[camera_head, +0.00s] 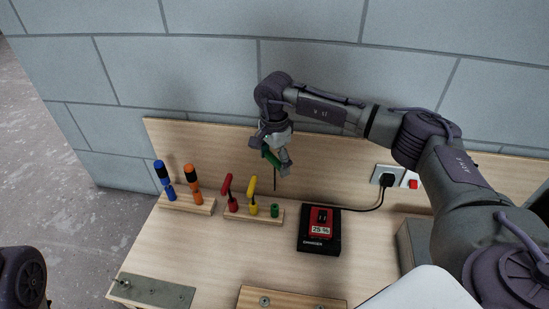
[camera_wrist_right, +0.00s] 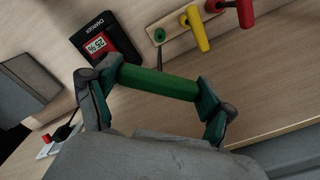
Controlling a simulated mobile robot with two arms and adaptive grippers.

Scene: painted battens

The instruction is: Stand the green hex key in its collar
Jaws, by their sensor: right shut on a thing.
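The green hex key (camera_head: 269,156) is in my right gripper (camera_head: 275,158), its handle crosswise between the fingers and its dark shaft pointing down. In the right wrist view the green handle (camera_wrist_right: 160,83) spans the two fingers of the gripper (camera_wrist_right: 152,92). The green collar (camera_head: 275,210) is at the right end of a wooden batten (camera_head: 239,216). It also shows in the right wrist view (camera_wrist_right: 159,35). In the head view the shaft's tip appears just above the collar and apart from it. My left gripper is out of view.
Red (camera_head: 227,190) and yellow (camera_head: 252,193) hex keys stand on the same batten, left of the green collar. Blue and orange screwdrivers stand on another batten (camera_head: 186,203). A charger (camera_head: 320,229) with a red battery sits to the right.

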